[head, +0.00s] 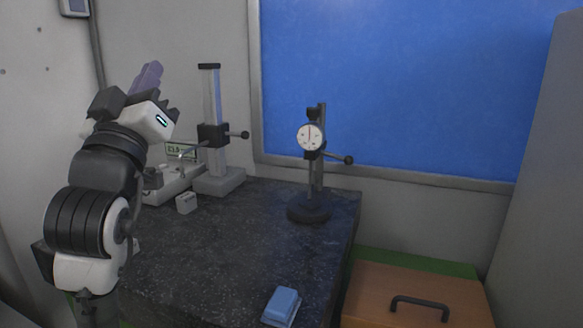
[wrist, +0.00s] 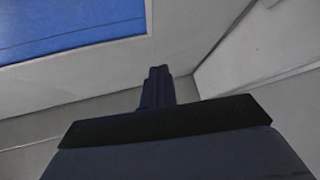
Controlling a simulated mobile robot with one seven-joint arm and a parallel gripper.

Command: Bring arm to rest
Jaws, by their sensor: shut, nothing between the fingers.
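My gripper (head: 149,77) is raised at the left of the head view, above the back left of the dark stone table (head: 240,265). Its fingers point upward and it is shut with nothing held. In the wrist view the closed fingers (wrist: 160,85) stand together in the middle, with wall and part of the blue panel behind them. My arm is folded upright at the left of the head view and hides part of the table's left side.
A dial gauge stand (head: 309,205) is at the table's back right. A height gauge (head: 218,181) and a small grey block (head: 186,203) stand near my arm. A blue block (head: 282,305) lies at the front edge. A wooden case (head: 420,290) sits right. The table's middle is clear.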

